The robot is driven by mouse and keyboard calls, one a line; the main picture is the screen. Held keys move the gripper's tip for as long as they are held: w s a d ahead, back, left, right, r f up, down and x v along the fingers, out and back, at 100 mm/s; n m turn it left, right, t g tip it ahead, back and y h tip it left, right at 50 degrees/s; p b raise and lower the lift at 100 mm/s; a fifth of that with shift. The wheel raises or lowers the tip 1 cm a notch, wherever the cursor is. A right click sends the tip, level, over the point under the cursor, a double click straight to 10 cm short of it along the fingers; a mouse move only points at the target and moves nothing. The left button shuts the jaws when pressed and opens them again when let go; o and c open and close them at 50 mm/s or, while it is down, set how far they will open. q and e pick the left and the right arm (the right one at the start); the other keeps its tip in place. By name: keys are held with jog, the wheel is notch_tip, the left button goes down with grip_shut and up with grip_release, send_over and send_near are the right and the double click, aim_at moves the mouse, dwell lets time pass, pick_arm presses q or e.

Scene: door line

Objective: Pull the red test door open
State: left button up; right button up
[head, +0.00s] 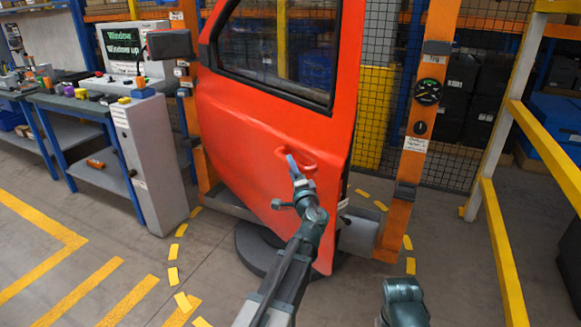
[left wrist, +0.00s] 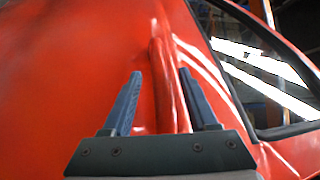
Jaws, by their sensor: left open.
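The red test door (head: 250,150) hangs in an orange frame, with a dark-edged window in its upper half. Its right edge stands out in front of the sill and away from the right post, so the door is partly open. The red door handle (head: 309,161) is at mid-height near that edge. My left gripper (head: 291,164) is at the handle. In the left wrist view the handle (left wrist: 165,75) lies between the two open blue-grey fingers (left wrist: 161,90); I cannot tell whether either touches it.
The right orange post (head: 408,160) carries a gauge. A yellow railing (head: 500,245) stands at right. Yellow dashes (head: 173,276) arc over clear floor in front of the door.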

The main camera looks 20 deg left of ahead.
pick_arm(q)
jog(key=b+v, duration=0.1)
jog(key=v, duration=1.1)
